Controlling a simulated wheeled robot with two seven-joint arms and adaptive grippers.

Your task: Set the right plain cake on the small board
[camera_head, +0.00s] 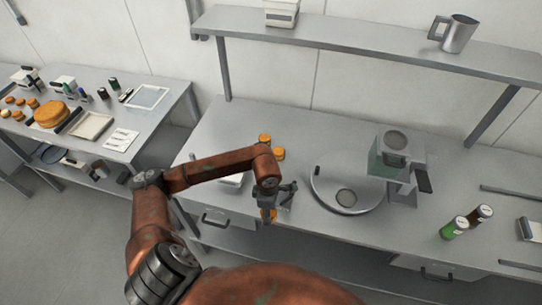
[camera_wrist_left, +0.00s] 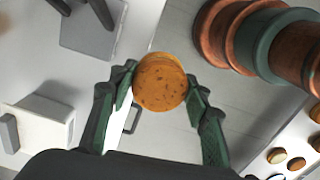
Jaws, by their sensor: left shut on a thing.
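My left gripper (camera_head: 270,202) is shut on a round golden-brown plain cake (camera_wrist_left: 160,82), which sits between the two green fingertips in the left wrist view. In the head view this cake (camera_head: 268,215) shows partly below the fingers, by the counter's front edge. Two more small plain cakes (camera_head: 272,147) stand farther back on the counter, behind my arm. A pale flat-topped item (camera_head: 231,180) is partly hidden by my forearm; I cannot tell whether it is the small board. My right gripper is not in view.
The left table (camera_head: 172,104) holds a large cake and small rounds. A shelf (camera_head: 360,40) spans the back.

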